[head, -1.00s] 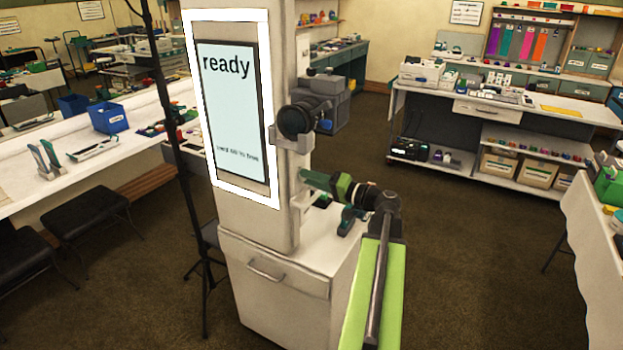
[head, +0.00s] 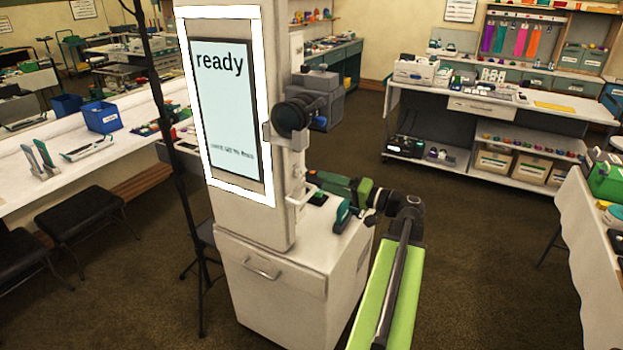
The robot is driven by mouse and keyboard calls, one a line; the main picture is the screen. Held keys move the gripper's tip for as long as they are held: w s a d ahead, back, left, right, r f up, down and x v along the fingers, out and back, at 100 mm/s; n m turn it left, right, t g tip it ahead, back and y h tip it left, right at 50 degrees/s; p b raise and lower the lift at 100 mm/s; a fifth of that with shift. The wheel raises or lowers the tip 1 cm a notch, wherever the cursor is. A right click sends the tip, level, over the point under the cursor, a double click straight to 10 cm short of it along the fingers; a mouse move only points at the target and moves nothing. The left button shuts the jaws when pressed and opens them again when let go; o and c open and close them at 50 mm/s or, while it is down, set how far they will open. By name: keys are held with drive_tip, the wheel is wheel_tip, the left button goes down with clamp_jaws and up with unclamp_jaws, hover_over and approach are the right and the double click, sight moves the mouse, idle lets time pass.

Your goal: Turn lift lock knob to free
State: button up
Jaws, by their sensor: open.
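A pale column (head: 232,222) carries a framed screen (head: 222,100) that reads "ready", with smaller text too blurred to read.
A dark stand pole (head: 172,130) rises left of the screen. A white-clothed table (head: 590,230) is at right. Open carpet lies between.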

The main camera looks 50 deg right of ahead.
drive_tip(key=v, duration=1)
drive_tip(key=shift+w, duration=0.15)
